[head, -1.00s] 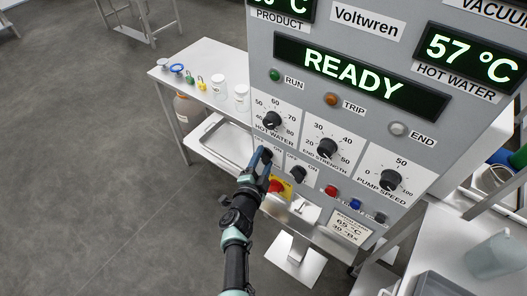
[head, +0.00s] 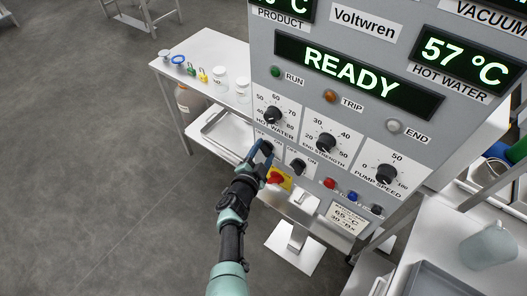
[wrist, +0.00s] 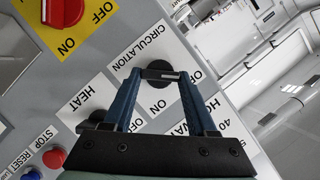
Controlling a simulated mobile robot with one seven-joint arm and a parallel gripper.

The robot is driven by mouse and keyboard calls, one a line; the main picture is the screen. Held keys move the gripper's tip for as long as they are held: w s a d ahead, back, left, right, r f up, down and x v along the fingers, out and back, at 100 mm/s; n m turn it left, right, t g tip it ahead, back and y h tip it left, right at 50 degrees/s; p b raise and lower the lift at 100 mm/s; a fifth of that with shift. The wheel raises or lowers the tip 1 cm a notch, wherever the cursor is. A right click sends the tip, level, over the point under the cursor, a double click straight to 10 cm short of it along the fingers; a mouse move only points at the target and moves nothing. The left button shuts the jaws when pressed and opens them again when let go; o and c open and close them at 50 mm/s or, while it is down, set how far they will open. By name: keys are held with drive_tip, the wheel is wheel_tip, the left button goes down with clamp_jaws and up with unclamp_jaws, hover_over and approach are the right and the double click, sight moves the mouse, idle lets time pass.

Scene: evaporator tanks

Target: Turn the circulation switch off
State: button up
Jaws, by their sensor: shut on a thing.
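The circulation switch (wrist: 158,98) is a black rotary knob on a white plate marked CIRCULATION. In the wrist view my gripper (wrist: 160,76) has one blue finger on each side of its grip bar and is shut on it. In the head view my gripper (head: 267,150) reaches the lower left of the panel, and its fingers cover much of the switch. The fingers also hide part of the ON and OFF marks, so I cannot tell the setting.
The black heat switch (head: 298,166) is just right of my gripper. A red rotary switch on a yellow plate (head: 286,185) sits just below. The hot water knob (head: 272,115) is above. A bench (head: 206,52) with jars and padlocks stands at left; open floor lies front left.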

drive_tip(key=o, duration=1.4)
drive_tip(key=shift+c, duration=0.2)
drive_tip(key=shift+s, duration=0.1)
drive_tip(key=shift+s+a+r+p, duration=0.1)
drive_tip(key=shift+s+r+p, duration=0.1)
drive_tip(key=shift+p, duration=0.15)
drive_tip(key=p+v, duration=0.7)
drive_tip(key=v, duration=0.5)
drive_tip(key=shift+s, duration=0.15)
